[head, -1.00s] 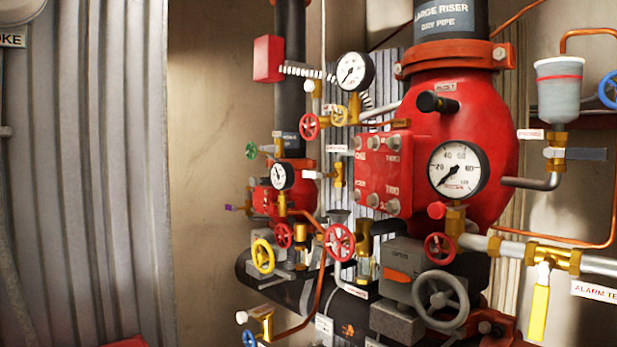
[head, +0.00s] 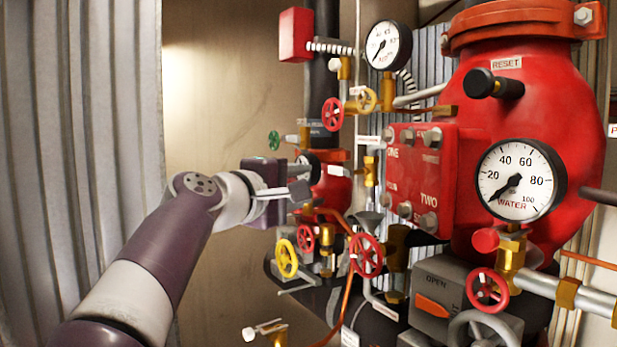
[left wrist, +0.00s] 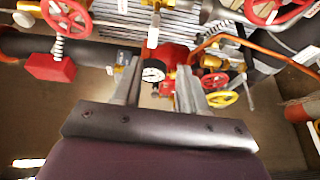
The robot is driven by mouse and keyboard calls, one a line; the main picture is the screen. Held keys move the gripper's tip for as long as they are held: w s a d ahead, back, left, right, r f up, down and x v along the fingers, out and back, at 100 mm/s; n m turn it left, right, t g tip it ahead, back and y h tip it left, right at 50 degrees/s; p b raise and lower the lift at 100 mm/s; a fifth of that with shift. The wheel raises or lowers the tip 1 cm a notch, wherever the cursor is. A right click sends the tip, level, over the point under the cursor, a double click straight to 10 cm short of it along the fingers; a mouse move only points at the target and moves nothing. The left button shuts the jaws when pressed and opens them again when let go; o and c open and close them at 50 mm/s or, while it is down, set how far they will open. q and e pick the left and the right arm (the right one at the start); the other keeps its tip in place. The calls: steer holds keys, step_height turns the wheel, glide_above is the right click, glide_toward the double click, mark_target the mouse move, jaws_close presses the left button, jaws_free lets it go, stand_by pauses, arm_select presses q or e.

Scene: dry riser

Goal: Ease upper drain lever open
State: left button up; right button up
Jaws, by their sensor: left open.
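A small brass valve (head: 370,166) stands on a thin white pipe between the small and large red risers. It shows in the left wrist view (left wrist: 155,18), with a short pale-ended lever (left wrist: 152,38) pointing toward the small gauge (left wrist: 153,71). No readable label shows whether this is the upper drain lever. My left gripper (head: 302,192) reaches in from the left, in front of the small red riser, partly hiding it and its gauge. In the left wrist view its fingers (left wrist: 158,92) are apart and empty, with the gauge beyond them. My right gripper is out of view.
The large red riser (head: 480,130) and water gauge (head: 521,180) fill the right. Red handwheels (head: 366,255), a yellow handwheel (head: 287,258) and a copper pipe crowd below the gripper. A red box (head: 296,35) is above. Bare wall (head: 225,90) leaves room behind the arm.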

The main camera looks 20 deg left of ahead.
mark_target(335, 174)
arm_select(q)
steer(key=p+x, duration=0.2)
steer(key=x, duration=0.2)
steer(key=p+x, duration=0.3)
steer(key=x, duration=0.1)
steer(key=r+p+x, duration=0.1)
steer(key=p+x, duration=0.1)
steer(key=x, duration=0.2)
steer(key=shift+w+d+r, duration=0.1)
steer(key=shift+w+d, duration=0.1)
steer(key=shift+w, duration=0.05)
steer(key=shift+s, duration=0.15)
steer(key=shift+a, duration=0.1)
jaws_close()
steer(key=n+p, duration=0.1)
steer(key=p, duration=0.1)
steer(key=n+g+p, duration=0.1)
steer(key=n+p, duration=0.1)
steer(key=p, duration=0.1)
steer(key=shift+f, duration=0.35)
steer(key=shift+s+f+n+g, duration=0.1)
steer(key=shift+f+n+g, duration=0.2)
steer(key=shift+n, duration=0.2)
steer(key=shift+f, duration=0.15)
